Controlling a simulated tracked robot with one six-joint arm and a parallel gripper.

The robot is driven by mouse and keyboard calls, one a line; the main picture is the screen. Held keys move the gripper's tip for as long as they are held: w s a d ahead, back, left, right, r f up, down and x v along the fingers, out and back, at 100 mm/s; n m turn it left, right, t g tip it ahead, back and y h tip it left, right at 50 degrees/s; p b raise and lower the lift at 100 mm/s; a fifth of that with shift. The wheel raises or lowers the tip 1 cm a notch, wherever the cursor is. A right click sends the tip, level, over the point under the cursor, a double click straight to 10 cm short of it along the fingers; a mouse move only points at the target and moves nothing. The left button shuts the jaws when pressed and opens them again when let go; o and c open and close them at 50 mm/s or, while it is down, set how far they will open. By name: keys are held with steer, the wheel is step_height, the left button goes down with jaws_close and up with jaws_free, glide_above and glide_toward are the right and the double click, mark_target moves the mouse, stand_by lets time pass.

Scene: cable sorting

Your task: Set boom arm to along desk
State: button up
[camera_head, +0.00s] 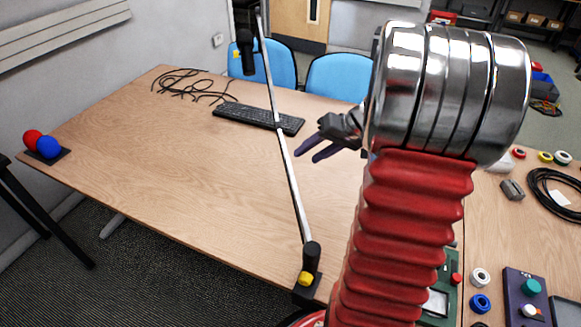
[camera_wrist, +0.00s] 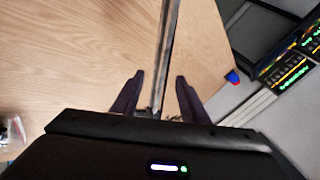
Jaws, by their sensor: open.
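The boom arm (camera_head: 290,185) is a thin silver pole. It rises from a black pivot with a yellow knob (camera_head: 305,278) at the desk's near edge to a black head (camera_head: 246,50) at the top, leaning across the desk. My gripper (camera_head: 307,150) has dark purple fingers, open and empty, just right of the pole's middle in the head view. In the wrist view the pole (camera_wrist: 166,50) runs up between the two spread fingers of my gripper (camera_wrist: 160,80). I see no clear contact. How deep the pole sits between them I cannot tell.
The wooden desk (camera_head: 170,150) is mostly bare. A black keyboard (camera_head: 258,117) and tangled black cables (camera_head: 190,86) lie toward the back. Red and blue balls (camera_head: 48,147) sit at the far left. Blue chairs (camera_head: 338,78) stand behind. Small parts and coiled cable lie on the right desk.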

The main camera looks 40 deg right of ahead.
mark_target(292, 166)
steer(key=x, duration=1)
steer(key=shift+w+a+f, duration=0.1)
steer(key=shift+w+f, duration=0.05)
steer(key=shift+f, duration=0.1)
jaws_close()
stand_by(0.5)
